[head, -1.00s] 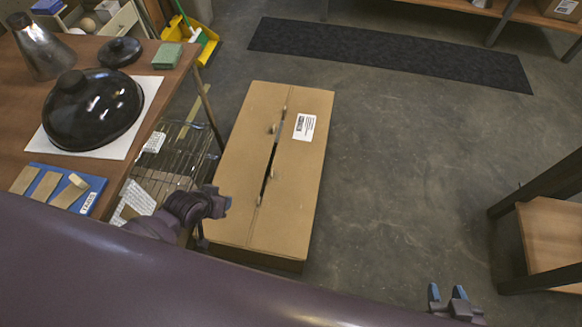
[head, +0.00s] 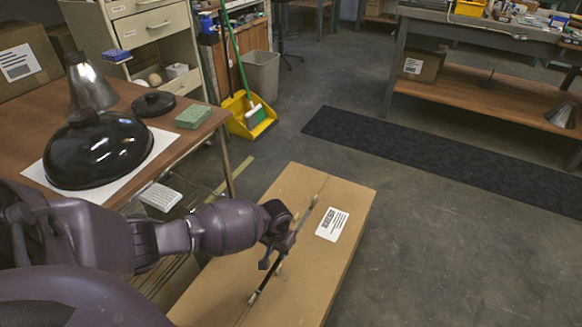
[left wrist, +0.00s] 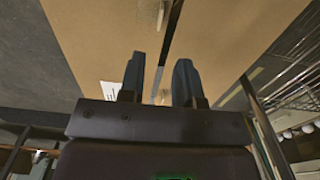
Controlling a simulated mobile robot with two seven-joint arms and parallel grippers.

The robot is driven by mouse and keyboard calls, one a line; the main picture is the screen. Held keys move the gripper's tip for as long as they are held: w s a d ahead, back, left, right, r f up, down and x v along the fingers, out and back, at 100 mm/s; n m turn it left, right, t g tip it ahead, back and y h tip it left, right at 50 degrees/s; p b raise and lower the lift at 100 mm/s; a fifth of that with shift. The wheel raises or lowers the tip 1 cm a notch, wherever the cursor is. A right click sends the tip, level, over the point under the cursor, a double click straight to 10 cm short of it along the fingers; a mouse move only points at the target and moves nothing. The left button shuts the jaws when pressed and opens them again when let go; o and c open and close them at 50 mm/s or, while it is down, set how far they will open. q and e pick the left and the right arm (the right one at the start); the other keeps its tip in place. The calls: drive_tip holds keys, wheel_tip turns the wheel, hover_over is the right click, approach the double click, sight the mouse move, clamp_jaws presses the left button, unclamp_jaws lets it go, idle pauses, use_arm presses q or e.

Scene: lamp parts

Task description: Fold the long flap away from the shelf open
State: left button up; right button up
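A long cardboard box (head: 215,290) stands on the floor with its two long flaps lying shut, a dark narrow slit (head: 262,284) between them. The right flap (head: 335,255), farther from the table, carries a white label (head: 332,224). The left flap (head: 285,190) is on the table side. My left gripper (head: 274,262) is low over the slit. In the left wrist view, its blue fingers (left wrist: 160,78) stand apart with nothing visibly between them, pointing along the slit (left wrist: 172,30). Whether they touch the cardboard is unclear. My right gripper is out of view.
A brown table (head: 140,95) with a black lamp shade (head: 98,150) stands left of the box. A yellow dustpan (head: 240,112) and a grey bin (head: 261,75) are behind. Clear floor and a dark mat (head: 440,160) lie to the right.

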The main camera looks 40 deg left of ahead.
sight(279, 268)
use_arm(q)
drive_tip(key=f, duration=0.1)
drive_tip(key=f+b, duration=0.1)
drive_tip(key=f, duration=0.1)
drive_tip(key=shift+s+f+b, duration=0.3)
drive_tip(key=shift+f, duration=0.1)
wheel_tip(279, 268, down, 5)
drive_tip(key=b, duration=0.2)
drive_tip(key=shift+f+b, duration=0.2)
drive_tip(key=shift+b, duration=0.1)
drive_tip(key=shift+w+f+b, duration=0.15)
drive_tip(key=shift+f+b, duration=0.2)
drive_tip(key=shift+f, duration=0.3)
drive_tip(key=shift+w+f, duration=0.1)
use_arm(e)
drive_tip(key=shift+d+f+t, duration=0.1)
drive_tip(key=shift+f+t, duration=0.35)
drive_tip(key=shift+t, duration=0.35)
use_arm(q)
clamp_jaws()
